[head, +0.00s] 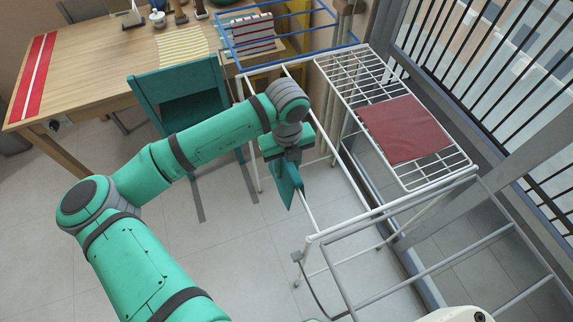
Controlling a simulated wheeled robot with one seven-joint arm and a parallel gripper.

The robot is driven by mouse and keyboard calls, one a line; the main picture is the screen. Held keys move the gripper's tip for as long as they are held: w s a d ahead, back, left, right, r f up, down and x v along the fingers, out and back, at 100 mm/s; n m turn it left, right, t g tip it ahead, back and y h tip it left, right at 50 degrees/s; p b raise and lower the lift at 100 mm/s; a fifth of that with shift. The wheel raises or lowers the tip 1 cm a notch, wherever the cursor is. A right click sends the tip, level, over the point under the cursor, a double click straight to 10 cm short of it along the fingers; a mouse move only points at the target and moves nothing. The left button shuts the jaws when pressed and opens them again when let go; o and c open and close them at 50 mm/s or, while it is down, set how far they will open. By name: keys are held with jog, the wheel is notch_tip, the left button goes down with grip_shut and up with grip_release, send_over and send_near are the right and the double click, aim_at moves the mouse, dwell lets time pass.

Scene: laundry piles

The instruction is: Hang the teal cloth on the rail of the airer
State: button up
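The airer is a white wire frame with a rail (309,217) along its left side. The teal cloth (286,187) is a small narrow piece at this rail, directly below my gripper (287,162). The rail comes out from behind the cloth toward the front. I cannot tell whether the cloth lies over the rail or hangs in front of it. My gripper points down above the cloth and hides its top edge. Its fingertips are hidden, so its grip on the cloth does not show.
A dark red cloth (405,130) lies on the airer's right wire shelf (345,75). A teal chair (182,92) and a wooden desk (90,70) stand behind left. A grey metal frame (435,262) is at the front right. A barred railing (500,90) closes the right side.

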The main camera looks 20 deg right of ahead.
jog(key=o, duration=1.2)
jog(key=shift+r, duration=0.1)
notch_tip(320, 180, up, 11)
jog(key=shift+f, duration=0.2)
jog(key=shift+d, duration=0.15)
